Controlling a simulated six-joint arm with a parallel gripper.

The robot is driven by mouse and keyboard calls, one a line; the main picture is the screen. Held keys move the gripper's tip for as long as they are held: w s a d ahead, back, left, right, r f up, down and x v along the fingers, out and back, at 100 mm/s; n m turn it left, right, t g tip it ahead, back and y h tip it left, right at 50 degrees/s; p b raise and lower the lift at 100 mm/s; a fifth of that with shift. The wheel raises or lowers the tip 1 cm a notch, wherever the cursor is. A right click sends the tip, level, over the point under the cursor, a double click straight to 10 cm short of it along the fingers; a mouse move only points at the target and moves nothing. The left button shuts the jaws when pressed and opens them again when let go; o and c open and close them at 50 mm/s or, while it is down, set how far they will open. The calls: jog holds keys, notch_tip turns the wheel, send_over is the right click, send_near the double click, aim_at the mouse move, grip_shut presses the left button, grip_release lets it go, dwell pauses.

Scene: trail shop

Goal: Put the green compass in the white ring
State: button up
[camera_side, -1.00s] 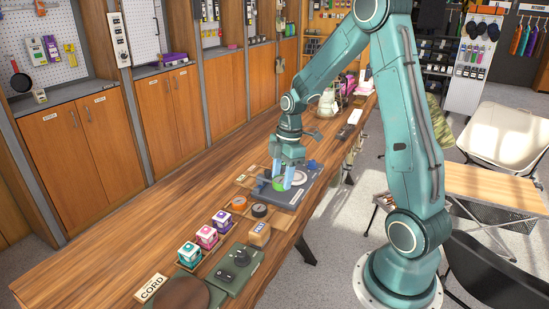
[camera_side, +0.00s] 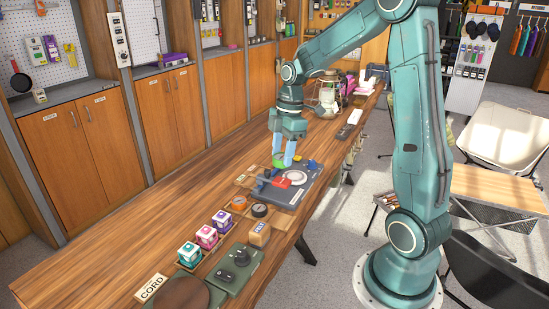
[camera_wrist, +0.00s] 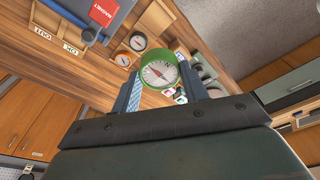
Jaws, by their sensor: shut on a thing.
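The green compass (camera_wrist: 160,72) is between my gripper's fingers in the wrist view, its dial facing the camera. In the side view, my gripper (camera_side: 284,159) is shut on it above the bench, and the compass shows only as a small patch of green (camera_side: 278,163). The white ring (camera_side: 293,176) lies on a grey board (camera_side: 288,198), below and a little right of my gripper in the side view. The ring does not show in the wrist view.
A red block marked MAGNET (camera_wrist: 103,12) lies on the board by the ring; it also shows in the side view (camera_side: 282,184). An orange compass (camera_side: 239,202) and a dark one (camera_side: 260,211) sit nearby. A lantern (camera_side: 328,92) stands farther back. The bench's left side is clear.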

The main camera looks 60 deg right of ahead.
jog(key=shift+d, duration=0.1)
jog(key=shift+w+d+f, duration=0.2)
jog(key=shift+w+d, duration=0.1)
jog(key=shift+d, duration=0.2)
jog(key=w+d+f+m, duration=0.1)
jog(key=w+d+f, duration=0.1)
jog(key=d+f, duration=0.3)
jog(key=w+d+f+m, duration=0.1)
jog(key=d+f, duration=0.4)
jog(key=d, duration=0.9)
jog(key=shift+w+d+f, duration=0.2)
jog(key=shift+w, duration=0.2)
jog(key=shift+f, duration=0.1)
jog(key=shift+f, duration=2.15)
jog(key=shift+f, duration=1)
dwell(0.3)
